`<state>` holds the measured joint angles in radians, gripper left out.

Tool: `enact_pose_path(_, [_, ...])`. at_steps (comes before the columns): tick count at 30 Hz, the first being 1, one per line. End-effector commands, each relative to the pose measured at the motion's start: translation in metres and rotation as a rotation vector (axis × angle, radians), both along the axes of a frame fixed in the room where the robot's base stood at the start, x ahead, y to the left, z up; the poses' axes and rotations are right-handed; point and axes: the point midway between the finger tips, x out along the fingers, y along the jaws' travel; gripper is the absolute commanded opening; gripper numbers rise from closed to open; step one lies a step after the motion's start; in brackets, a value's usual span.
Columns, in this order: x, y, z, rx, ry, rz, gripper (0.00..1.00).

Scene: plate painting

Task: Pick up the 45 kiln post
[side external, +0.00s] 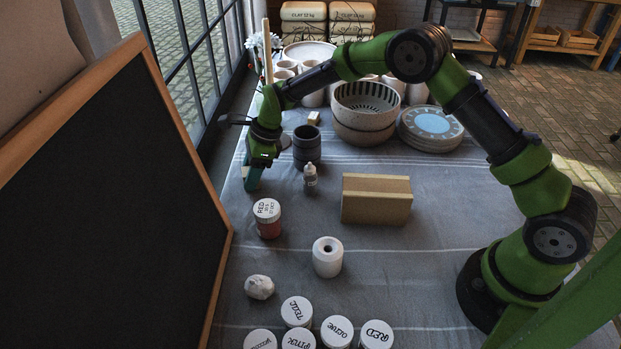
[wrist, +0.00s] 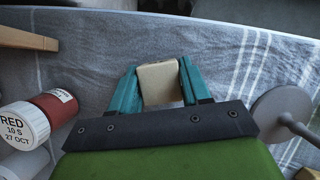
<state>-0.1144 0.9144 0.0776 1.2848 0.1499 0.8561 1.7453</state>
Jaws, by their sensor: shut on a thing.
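My gripper (side external: 252,180) is low over the cloth at the table's left side, between the chalkboard and the grey cup. In the wrist view its two teal fingers are shut on a beige, square-edged block (wrist: 160,84), which looks like a kiln post. No number shows on the block's visible face, so I cannot read 45 there. A second small beige block (side external: 313,118) lies behind the grey cup.
A red-labelled jar (side external: 268,219) stands in front of my gripper. A grey cup (side external: 307,146), a small bottle (side external: 310,178) and a tan brick (side external: 376,207) stand to its right. The chalkboard (side external: 110,200) is close at left. A grey disc with a rod (wrist: 283,108) is beside my gripper.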

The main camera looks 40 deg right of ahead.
Motion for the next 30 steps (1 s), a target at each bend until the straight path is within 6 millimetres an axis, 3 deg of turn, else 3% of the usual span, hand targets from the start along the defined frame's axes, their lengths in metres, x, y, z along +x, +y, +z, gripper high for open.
enact_pose_path(11, [0.001,0.000,0.010,0.000,-0.005,-0.001,0.13])
enact_pose_path(26, [0.002,-0.001,0.100,0.000,-0.006,-0.001,0.13])
enact_pose_path(30, [0.000,-0.003,0.136,0.001,-0.008,-0.005,0.13])
